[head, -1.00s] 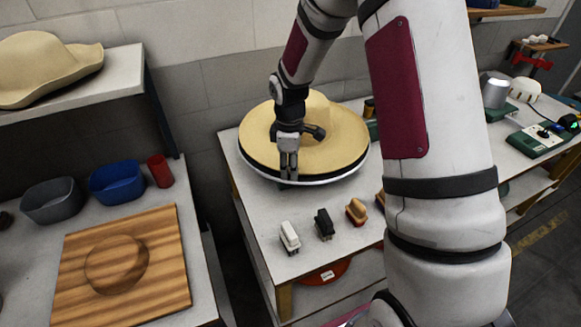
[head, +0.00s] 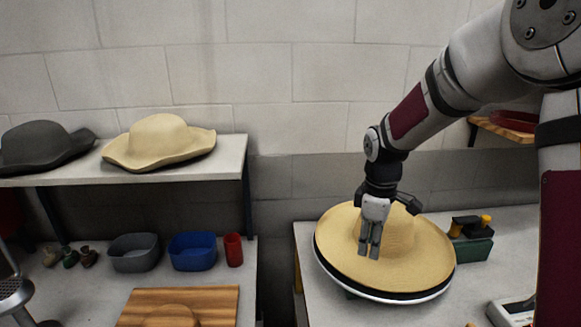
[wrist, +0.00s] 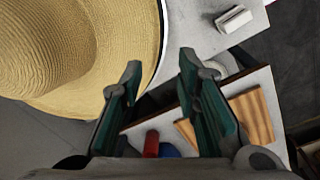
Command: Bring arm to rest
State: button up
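My gripper (head: 369,250) hangs fingers-down in front of the straw hat (head: 425,245) in the head view, overlapping its crown and brim. In the wrist view my gripper (wrist: 160,66) has its two dark green fingers spread apart with nothing between them. The hat (wrist: 45,50) fills the upper left there, beside the fingers and not between them. The hat lies on a round plate with a dark and white rim (head: 400,298). I cannot tell the exact height of the fingertips above the brim.
The hat's plate stands on a white table (head: 320,306). A green block (head: 472,248) is right of it. To the left are a shelf (head: 232,160) with two hats, a grey bin (head: 134,253), a blue bin (head: 193,252), a red cup (head: 233,250) and a striped wooden board (head: 222,303).

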jog(key=s+a+r+m+t, duration=0.3)
jog(key=s+r+m, duration=0.3)
jog(key=s+r, duration=0.65)
jog(key=s+r+m+t, duration=0.1)
jog(key=s+m, duration=0.1)
jog(key=s, duration=0.4)
jog(key=s+a+r+m+t, duration=0.1)
jog(key=s+r+m, duration=0.1)
jog(key=s, duration=0.4)
jog(key=shift+s+a+m, duration=0.2)
jog(key=shift+s+m, duration=0.05)
jog(key=shift+m, duration=0.35)
